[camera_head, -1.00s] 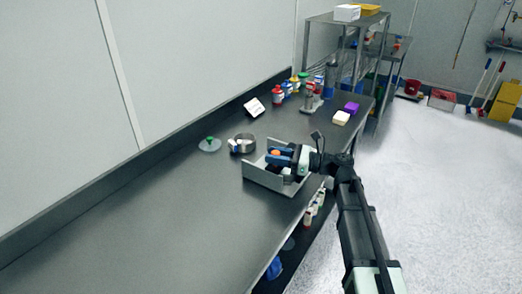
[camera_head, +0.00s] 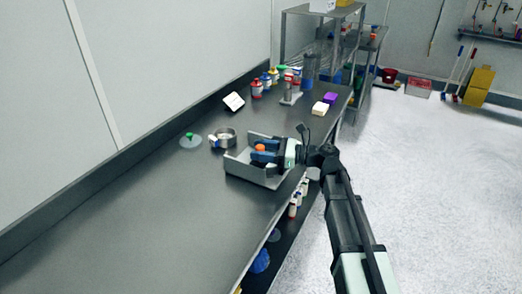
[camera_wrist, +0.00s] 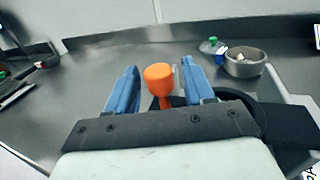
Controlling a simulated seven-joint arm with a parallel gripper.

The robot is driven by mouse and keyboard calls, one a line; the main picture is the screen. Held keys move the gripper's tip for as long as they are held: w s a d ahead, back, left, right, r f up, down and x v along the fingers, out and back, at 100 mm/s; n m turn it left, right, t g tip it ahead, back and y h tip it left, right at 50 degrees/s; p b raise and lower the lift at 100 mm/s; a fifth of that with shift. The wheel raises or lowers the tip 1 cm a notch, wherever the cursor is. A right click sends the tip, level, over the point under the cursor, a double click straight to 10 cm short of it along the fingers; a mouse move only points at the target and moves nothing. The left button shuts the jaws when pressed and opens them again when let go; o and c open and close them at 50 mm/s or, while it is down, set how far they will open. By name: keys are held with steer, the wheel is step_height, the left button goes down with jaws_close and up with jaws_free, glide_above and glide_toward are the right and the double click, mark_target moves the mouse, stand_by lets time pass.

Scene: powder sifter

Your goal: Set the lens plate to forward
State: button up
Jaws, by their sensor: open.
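An orange knob (camera_head: 260,148) stands up inside a grey open-topped box (camera_head: 240,168) on the steel bench. My gripper (camera_wrist: 158,73) is open, with one blue finger on each side of the orange knob (camera_wrist: 159,80). Small gaps show between the knob and the fingers in the wrist view. In the head view my gripper (camera_head: 264,153) reaches into the box from the right. No part can be clearly told as a lens plate. The gripper body hides what lies below the knob.
A round metal pan (camera_head: 228,134) and a clear lid with a green knob (camera_head: 190,140) lie left of the box; the wrist view also shows the pan (camera_wrist: 245,64). Bottles (camera_head: 257,88) and a purple block (camera_head: 330,97) stand farther back. The near bench is clear.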

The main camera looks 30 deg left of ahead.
steer(key=v, duration=1.3)
steer(key=shift+d, duration=0.25)
steer(key=shift+w, duration=0.1)
steer(key=w+d+f+n+t+h, duration=0.1)
steer(key=d+f+n+t+h, duration=0.25)
steer(key=f+n, duration=0.4)
steer(key=w+d+f+n+t+h, duration=0.1)
steer(key=d+f+n+t+h, duration=0.1)
steer(key=f+n+h, duration=0.5)
steer(key=s+d+f+n+h, duration=0.15)
steer(key=s+d+f, duration=0.25)
steer(key=d+f, duration=0.5)
steer(key=s+d+f+h, duration=0.25)
steer(key=d+f, duration=0.25)
steer(key=f, duration=0.8)
steer(key=s+d+f+g+h, duration=0.3)
steer(key=s+d+f, duration=0.9)
steer(key=s, duration=0.1)
steer(key=s+d+f+g, duration=0.1)
steer(key=s+d+f, duration=0.1)
steer(key=s, duration=0.4)
steer(key=s+d+f+m+g, duration=0.1)
steer(key=s+d+f, duration=0.1)
steer(key=s+f, duration=0.2)
steer(key=s+d+f+g, duration=0.1)
steer(key=s+d+f, duration=0.2)
steer(key=s, duration=0.7)
steer(key=shift+s+f+m+g, duration=0.2)
steer(key=shift+m+g, duration=0.1)
steer(key=shift+g, duration=0.05)
